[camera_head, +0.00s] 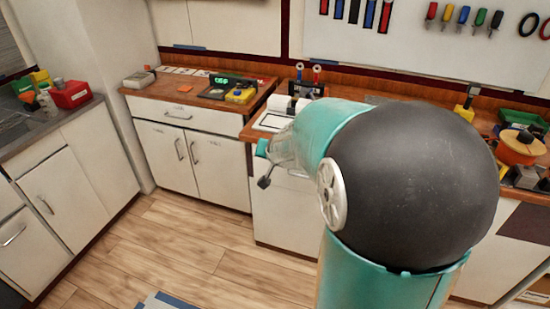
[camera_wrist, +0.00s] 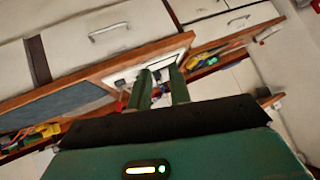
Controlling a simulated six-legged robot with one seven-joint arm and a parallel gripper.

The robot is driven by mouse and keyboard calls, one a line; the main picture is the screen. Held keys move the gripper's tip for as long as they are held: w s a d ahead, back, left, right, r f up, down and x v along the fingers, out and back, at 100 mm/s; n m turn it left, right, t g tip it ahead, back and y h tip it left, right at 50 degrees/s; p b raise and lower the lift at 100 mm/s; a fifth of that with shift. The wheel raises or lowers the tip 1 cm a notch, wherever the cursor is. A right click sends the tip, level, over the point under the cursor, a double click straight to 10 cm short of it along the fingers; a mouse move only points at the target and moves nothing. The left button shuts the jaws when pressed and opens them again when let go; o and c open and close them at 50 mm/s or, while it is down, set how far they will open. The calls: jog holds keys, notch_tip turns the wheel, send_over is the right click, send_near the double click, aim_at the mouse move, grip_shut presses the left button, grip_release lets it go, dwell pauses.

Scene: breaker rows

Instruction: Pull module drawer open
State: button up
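A white drawer front (camera_head: 170,112) with a bar handle sits closed under the wooden counter at back left in the head view. White drawer fronts (camera_wrist: 85,50) with metal handles show at the top of the tilted wrist view. I cannot tell which one is the module drawer. My gripper (camera_head: 263,165) is in front of the middle cabinet, partly hidden by my arm. No handle is visibly held.
A white framed panel (camera_head: 275,120) lies on the middle counter. A green-lit display (camera_head: 222,81) and a yellow device (camera_head: 240,94) stand on the left counter. A red box (camera_head: 71,94) is on the far-left counter. The wooden floor (camera_head: 190,245) is mostly clear. My arm hides much of the right counter.

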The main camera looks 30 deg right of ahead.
jog(key=w+d+f+m+t, duration=0.2)
jog(key=w+d+f+m, duration=0.2)
jog(key=d+f, duration=0.8)
jog(key=s+d+f+m+t+y, duration=0.1)
jog(key=s+d+f+m+t, duration=0.25)
jog(key=f, duration=0.45)
jog(key=s+d+f+m+t+y, duration=0.1)
jog(key=s+d+f+m+t, duration=0.1)
jog(key=d+f+m, duration=0.4)
jog(key=shift+n, duration=0.55)
jog(key=w+f, duration=0.1)
jog(key=w, duration=0.3)
jog(key=w+f, duration=0.1)
jog(key=w, duration=0.3)
jog(key=w+d+f, duration=0.1)
jog(key=w, duration=0.4)
grip_shut()
